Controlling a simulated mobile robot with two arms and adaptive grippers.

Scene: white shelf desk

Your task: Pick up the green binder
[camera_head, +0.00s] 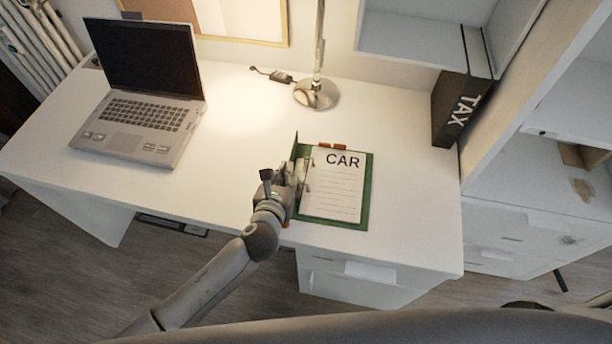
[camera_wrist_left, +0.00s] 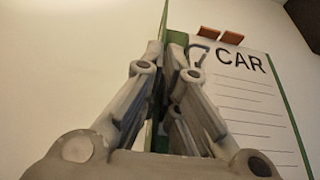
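The green binder (camera_head: 366,190) lies on the white desk with a white lined sheet marked CAR facing up. A thin green part stands up along its left edge. The binder also shows in the left wrist view (camera_wrist_left: 284,100), with the green strip running up between my fingers. My left gripper (camera_head: 302,172) is at the binder's left edge, one finger on each side of this strip. The fingers are close together and appear closed on it. The lower part of the strip is hidden behind the fingers. My right gripper is not in view.
An open laptop (camera_head: 144,112) stands at the left of the desk. A lamp base (camera_head: 316,94) is behind the binder. A black TAX binder (camera_head: 447,108) stands at the right by the shelf unit (camera_head: 536,100). The desk (camera_head: 222,150) between laptop and binder is clear.

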